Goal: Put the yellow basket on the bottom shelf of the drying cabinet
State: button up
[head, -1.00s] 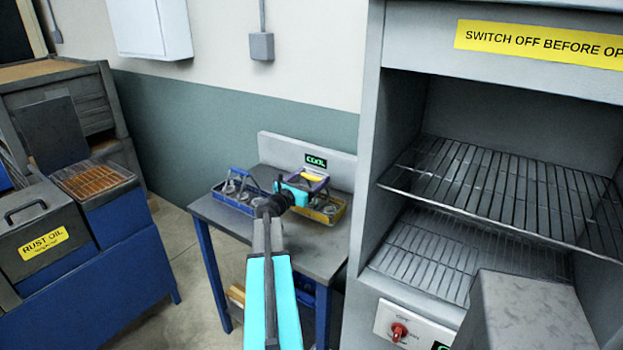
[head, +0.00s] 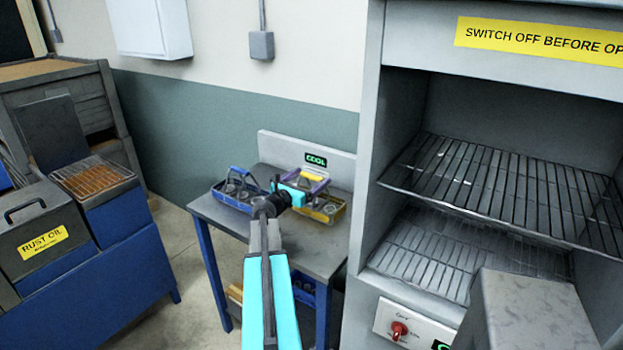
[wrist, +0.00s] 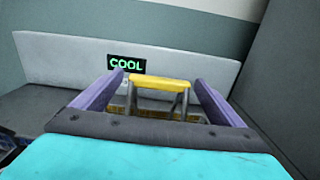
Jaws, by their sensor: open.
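The yellow basket (head: 327,213) stands on the grey table beside the drying cabinet, with round metal parts inside. Its raised yellow handle (wrist: 160,83) shows in the wrist view between the two purple fingers of my gripper (wrist: 155,88). My gripper (head: 308,186) is open, at the basket's handle; whether the fingers touch it I cannot tell. The drying cabinet (head: 368,150) stands open at the right. Its upper wire shelf (head: 500,190) and bottom wire shelf (head: 430,255) are both bare where visible. A grey block in front hides part of the bottom shelf.
A blue basket (head: 236,190) stands on the table (head: 290,250) just left of the yellow one. A back panel (head: 275,148) with a lit COOL sign rises behind them. A red switch (head: 399,331) sits below the cabinet opening. The rust oil tank (head: 40,225) is far left.

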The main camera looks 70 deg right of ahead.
jog(key=b+v, duration=0.2)
jog(key=v, duration=0.8)
jog(key=shift+a, duration=0.3)
jog(key=shift+o, duration=0.4)
jog(key=shift+w+a+r+p, duration=0.15)
jog(key=shift+w+a+p, duration=0.2)
jog(key=shift+p, duration=0.3)
jog(key=shift+w+a+r+p, duration=0.15)
jog(key=shift+a+p, duration=0.25)
jog(key=shift+p, duration=0.25)
jog(key=shift+d, duration=0.1)
jog(key=p+x, duration=0.2)
jog(key=x, duration=0.6)
jog(key=shift+s+d, duration=0.1)
jog(key=shift+d, duration=0.1)
